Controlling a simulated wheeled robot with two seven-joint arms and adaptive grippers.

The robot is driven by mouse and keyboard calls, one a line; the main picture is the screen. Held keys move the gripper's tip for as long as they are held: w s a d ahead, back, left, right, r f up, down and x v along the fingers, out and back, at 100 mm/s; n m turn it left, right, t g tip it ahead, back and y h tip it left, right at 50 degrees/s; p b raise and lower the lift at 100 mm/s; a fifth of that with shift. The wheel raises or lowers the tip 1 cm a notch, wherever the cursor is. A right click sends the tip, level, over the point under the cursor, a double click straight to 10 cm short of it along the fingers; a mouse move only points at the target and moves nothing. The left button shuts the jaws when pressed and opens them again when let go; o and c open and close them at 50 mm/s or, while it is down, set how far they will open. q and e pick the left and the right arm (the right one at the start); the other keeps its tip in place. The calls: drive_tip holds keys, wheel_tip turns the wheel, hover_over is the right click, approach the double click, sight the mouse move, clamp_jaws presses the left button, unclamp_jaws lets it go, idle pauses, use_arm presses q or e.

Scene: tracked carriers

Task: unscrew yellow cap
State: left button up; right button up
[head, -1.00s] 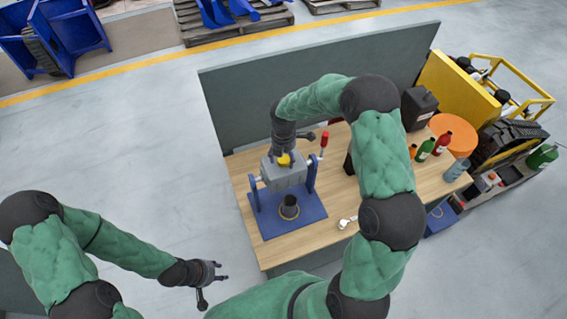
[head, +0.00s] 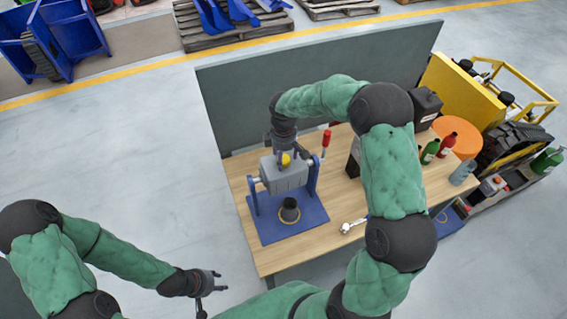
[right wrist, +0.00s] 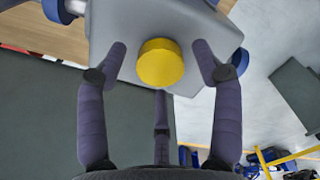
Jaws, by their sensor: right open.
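The yellow cap (head: 286,160) sits on top of a grey block-like container (head: 285,176) held between the posts of a blue stand (head: 290,222). My right gripper (head: 281,152) is right above it, partly hiding the cap in the head view. In the right wrist view my right gripper (right wrist: 160,62) is open, with its fingers spread around the cap (right wrist: 160,63) and gaps visible on both sides. The grey container (right wrist: 190,30) lies behind the cap. My left gripper (head: 214,295) is empty and open, away from the table at lower left.
A wrench (head: 352,224) lies on the wooden table (head: 277,262). Bottles (head: 447,142) and a black canister (head: 424,107) are at the right. A grey panel (head: 300,90) stands along the table's back.

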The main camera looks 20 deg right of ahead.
drive_tip(key=m, duration=0.2)
drive_tip(key=shift+m+b, duration=0.3)
drive_tip(key=shift+b, duration=0.05)
drive_tip(key=c, duration=1.3)
drive_tip(key=n+p, duration=0.2)
drive_tip(key=n, duration=0.3)
drive_tip(key=shift+r, duration=0.1)
drive_tip(key=n+p, duration=0.1)
drive_tip(key=n, duration=0.2)
drive_tip(key=shift+p, duration=0.3)
drive_tip(key=shift+n, duration=0.9)
